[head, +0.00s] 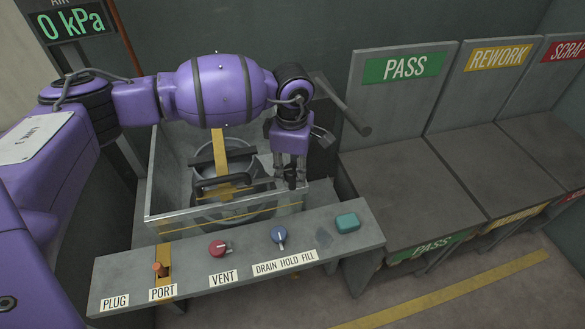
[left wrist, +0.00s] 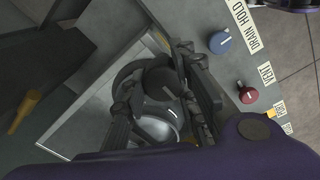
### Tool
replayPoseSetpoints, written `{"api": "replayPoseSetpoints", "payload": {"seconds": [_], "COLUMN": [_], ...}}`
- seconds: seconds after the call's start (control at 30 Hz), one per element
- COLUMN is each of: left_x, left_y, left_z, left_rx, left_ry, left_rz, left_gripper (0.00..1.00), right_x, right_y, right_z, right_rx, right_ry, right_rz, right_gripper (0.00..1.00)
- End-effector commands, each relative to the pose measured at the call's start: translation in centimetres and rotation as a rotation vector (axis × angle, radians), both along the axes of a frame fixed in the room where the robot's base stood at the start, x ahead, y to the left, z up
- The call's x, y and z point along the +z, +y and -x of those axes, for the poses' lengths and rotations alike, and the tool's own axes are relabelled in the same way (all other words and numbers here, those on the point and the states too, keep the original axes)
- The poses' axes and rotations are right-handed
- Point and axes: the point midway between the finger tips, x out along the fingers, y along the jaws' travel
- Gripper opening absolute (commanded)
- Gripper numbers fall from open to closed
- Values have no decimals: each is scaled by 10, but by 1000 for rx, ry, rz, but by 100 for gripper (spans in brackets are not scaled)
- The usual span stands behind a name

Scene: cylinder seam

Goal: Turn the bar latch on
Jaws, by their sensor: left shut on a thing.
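A dark bar with a raised handle (head: 232,181), which looks like the bar latch, lies across the round metal vessel (head: 210,162) inside the grey open box. My left gripper (head: 290,182) reaches down at the box's right side, by the bar's right end. In the left wrist view its fingers (left wrist: 160,115) stand on both sides of a dark rounded part (left wrist: 161,84), and it is shut on this. The exact contact is hidden by the fingers in the head view. My right gripper is not in view.
The front panel (head: 310,240) carries a red VENT knob (head: 218,248), a blue DRAIN HOLD FILL knob (head: 279,235) and a teal button (head: 347,223). A dark lever (head: 342,105) slants behind the gripper. PASS (head: 408,180) and REWORK bays stand empty at right.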

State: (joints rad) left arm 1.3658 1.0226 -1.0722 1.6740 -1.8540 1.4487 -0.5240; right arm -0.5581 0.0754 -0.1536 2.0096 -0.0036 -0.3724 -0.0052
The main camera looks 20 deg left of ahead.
Motion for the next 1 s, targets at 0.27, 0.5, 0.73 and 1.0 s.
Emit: {"api": "replayPoseSetpoints", "payload": {"seconds": [0.27,0.5,0.73,1.0], "left_x": [6,6,3,6], "left_y": [3,2,2,1], "left_z": [-8,-7,-4,-3], "left_rx": [3,2,0,-2], "left_ry": [-23,-20,-13,-10], "left_rz": [-2,-2,-2,-2], "left_gripper": [1,40,40,40], "right_x": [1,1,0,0], "right_y": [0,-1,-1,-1], "right_z": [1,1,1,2], "right_rx": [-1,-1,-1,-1], "right_ry": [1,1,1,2], "right_rz": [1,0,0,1], "right_gripper": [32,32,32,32]}}
